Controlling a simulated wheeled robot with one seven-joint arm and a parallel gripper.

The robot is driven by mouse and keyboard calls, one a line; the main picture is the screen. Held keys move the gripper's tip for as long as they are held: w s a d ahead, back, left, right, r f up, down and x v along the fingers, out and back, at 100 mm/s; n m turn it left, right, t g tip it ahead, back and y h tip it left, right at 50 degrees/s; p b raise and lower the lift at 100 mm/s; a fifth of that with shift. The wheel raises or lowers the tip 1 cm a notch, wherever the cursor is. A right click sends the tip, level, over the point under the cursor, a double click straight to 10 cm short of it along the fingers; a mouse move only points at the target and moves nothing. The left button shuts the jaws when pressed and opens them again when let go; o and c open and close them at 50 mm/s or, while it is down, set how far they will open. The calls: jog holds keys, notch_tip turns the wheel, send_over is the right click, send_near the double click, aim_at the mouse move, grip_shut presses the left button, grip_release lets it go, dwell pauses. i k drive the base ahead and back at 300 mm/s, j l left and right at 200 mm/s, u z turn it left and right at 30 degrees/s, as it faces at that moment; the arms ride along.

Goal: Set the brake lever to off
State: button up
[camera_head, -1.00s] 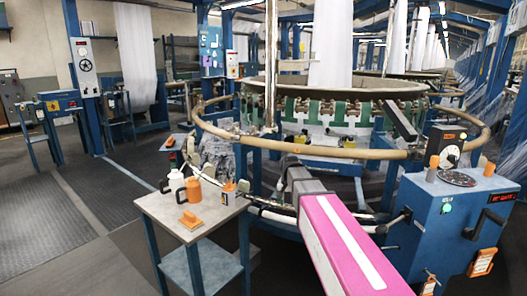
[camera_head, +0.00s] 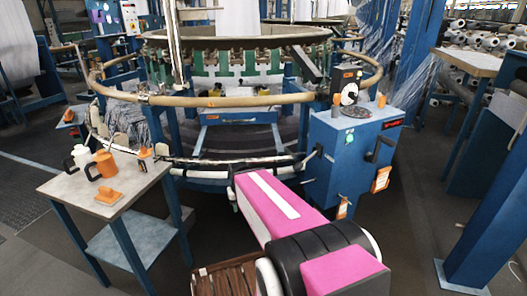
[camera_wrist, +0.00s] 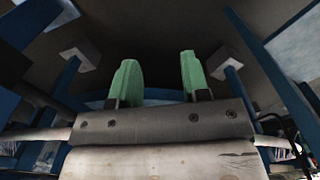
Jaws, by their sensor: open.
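The blue control cabinet (camera_head: 345,160) stands right of the loom ring in the head view. A black angled handle (camera_head: 379,147) is on its front, above an orange tag (camera_head: 381,180). I cannot tell for sure that this is the brake lever, and I can read no off mark. My gripper (camera_wrist: 158,80) shows in the wrist view as two green fingers, apart and empty, over dark floor and blue frame legs. No lever is between or touching them. In the head view my pink arm reaches toward the loom, left of the cabinet; the gripper itself is not made out there.
A small grey table (camera_head: 110,190) with bottles and an orange block stands at the left. The loom's tan ring rail (camera_head: 220,101) curves behind my arm. A blue post (camera_head: 490,190) rises at the right. Floor is open between the cabinet and that post.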

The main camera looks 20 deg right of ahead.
aim_at(299, 166)
jog(key=k+j+z, duration=0.2)
jog(key=j+z, duration=0.15)
jog(key=k+j+z, duration=0.25)
jog(key=j+z, duration=0.15)
